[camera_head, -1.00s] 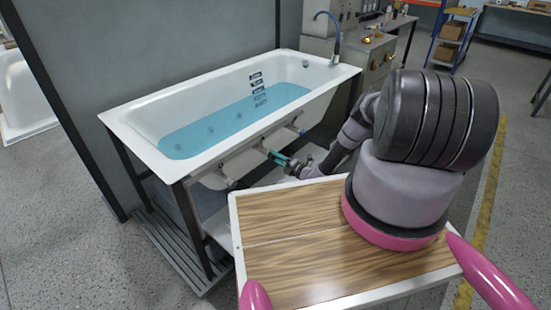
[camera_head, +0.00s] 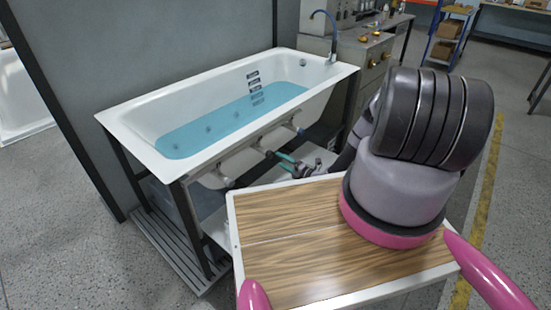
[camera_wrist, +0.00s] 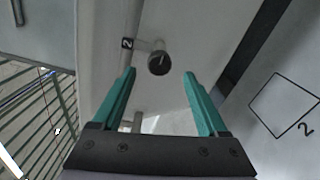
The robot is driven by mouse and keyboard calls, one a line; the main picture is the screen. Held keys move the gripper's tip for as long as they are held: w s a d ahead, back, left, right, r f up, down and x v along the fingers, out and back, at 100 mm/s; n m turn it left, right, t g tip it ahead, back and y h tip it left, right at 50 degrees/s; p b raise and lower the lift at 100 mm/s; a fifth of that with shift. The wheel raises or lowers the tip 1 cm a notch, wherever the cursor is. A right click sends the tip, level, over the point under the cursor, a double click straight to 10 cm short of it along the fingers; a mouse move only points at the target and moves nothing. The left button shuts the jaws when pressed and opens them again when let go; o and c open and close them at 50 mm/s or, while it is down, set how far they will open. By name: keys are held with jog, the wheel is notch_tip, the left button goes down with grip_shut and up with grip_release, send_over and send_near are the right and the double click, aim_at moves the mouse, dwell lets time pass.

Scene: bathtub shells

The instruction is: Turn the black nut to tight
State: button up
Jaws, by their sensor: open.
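The black nut (camera_wrist: 159,63) shows in the wrist view as a round dark knob with a pale line across its face. It sits on a white fitting below the tub, close to a label marked 2. My gripper (camera_wrist: 160,75) is open, with its two green fingers apart. The nut shows in the gap between the fingers, a little beyond their tips, and the fingers do not appear to touch it. In the head view my gripper (camera_head: 276,156) is beside the tub's lower side, and the nut is too small to make out clearly.
The white bathtub (camera_head: 118,122) holds blue water and stands on a dark frame over a slatted base (camera_head: 180,245). Several pipe fittings line its near side. A wood-topped surface (camera_head: 290,265) lies in front. A panel marked 2 (camera_wrist: 283,107) is at right in the wrist view.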

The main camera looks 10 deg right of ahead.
jog(key=shift+v, duration=2.7)
